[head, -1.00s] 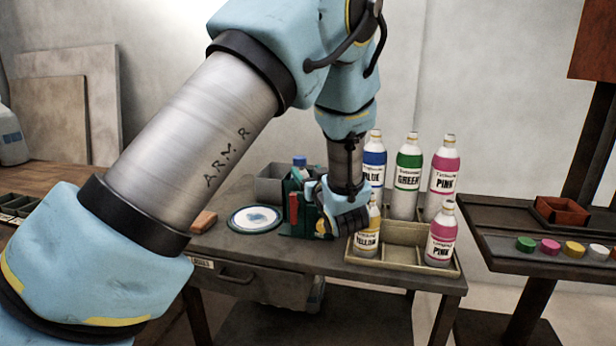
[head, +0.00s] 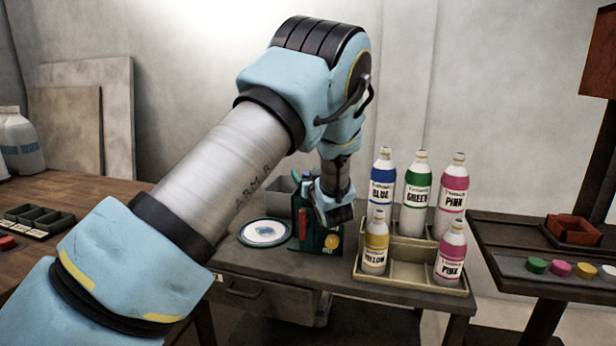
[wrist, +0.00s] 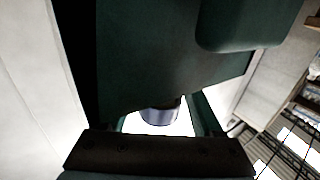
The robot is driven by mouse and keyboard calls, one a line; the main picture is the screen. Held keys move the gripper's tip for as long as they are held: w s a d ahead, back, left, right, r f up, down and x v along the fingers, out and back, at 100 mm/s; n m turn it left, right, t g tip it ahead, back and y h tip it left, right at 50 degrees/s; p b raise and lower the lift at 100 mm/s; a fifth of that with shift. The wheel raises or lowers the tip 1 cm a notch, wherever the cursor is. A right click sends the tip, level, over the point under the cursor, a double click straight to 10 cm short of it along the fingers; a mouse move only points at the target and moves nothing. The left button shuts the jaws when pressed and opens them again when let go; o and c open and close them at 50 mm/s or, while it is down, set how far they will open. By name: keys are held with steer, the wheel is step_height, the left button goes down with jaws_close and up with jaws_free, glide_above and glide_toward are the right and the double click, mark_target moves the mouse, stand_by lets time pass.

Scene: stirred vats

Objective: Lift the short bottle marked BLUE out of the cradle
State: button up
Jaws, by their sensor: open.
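A dark green cradle (head: 325,241) stands on the grey table, with red and yellow parts on its front. A blue-topped object (head: 307,184) shows at its top, mostly hidden; I cannot read a label on it. My gripper (head: 335,216) is open, low over the right side of the cradle, its fingers partly hidden by my wrist. In the wrist view, a dark green surface (wrist: 165,50) fills the top, and a grey-and-white rounded thing (wrist: 160,117) shows between the fingers. I cannot tell if they touch it. The bottle marked BLUE (head: 382,187) in the rack is a tall one.
A beige rack (head: 430,280) holds tall BLUE, GREEN (head: 416,200) and PINK bottles behind, and short YELLOW (head: 375,245) and PINK (head: 451,255) bottles in front, an empty compartment between. A plate (head: 265,232) lies left of the cradle. A side tray (head: 500,240) with coloured caps stands right.

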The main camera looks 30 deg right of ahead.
steer(key=shift+c, duration=0.3)
jaws_close()
stand_by(0.3)
steer(key=shift+o, duration=0.3)
jaws_free()
steer(key=shift+s, duration=0.15)
steer(key=s+a+b, duration=0.2)
steer(key=s, duration=0.8)
steer(key=shift+s, duration=0.2)
